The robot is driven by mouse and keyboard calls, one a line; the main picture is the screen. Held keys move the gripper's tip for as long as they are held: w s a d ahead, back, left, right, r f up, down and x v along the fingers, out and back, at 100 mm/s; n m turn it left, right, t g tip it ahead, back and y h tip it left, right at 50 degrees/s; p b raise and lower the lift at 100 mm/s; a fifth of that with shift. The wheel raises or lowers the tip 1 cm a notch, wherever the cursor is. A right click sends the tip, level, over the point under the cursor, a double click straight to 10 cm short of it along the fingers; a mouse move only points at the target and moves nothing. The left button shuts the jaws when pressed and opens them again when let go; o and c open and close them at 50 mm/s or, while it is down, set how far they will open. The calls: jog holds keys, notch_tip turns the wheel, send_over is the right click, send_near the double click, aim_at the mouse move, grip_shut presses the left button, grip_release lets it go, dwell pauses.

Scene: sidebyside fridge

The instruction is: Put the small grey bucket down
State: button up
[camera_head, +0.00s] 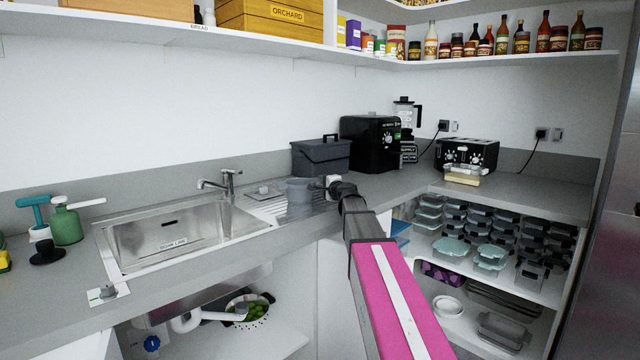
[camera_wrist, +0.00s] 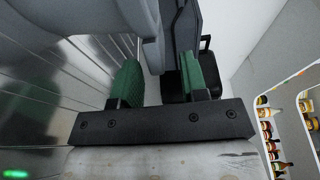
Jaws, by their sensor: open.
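The small grey bucket (camera_head: 299,188) is at the ribbed steel drainboard, right of the sink; its reflection shows below it. It looks upright; whether its base fully rests on the steel is hard to tell. In the wrist view the grey bucket (camera_wrist: 85,14) fills the top left, and a grey part of it reaches down between my fingers. My gripper (camera_head: 328,182) is at the bucket's right side. In the wrist view my gripper (camera_wrist: 160,80) has its two green fingers spread apart, with a gap to either side of that grey part.
The sink (camera_head: 170,240) with its tap lies left of the drainboard (camera_head: 270,203). A dark grey lidded caddy (camera_head: 320,157) stands right behind the bucket. A black machine (camera_head: 370,143) and a toaster (camera_head: 467,152) stand further right. Open shelves with food boxes (camera_head: 490,262) lie below the right counter.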

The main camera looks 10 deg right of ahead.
jog(key=v, duration=0.7)
jog(key=shift+s, duration=0.3)
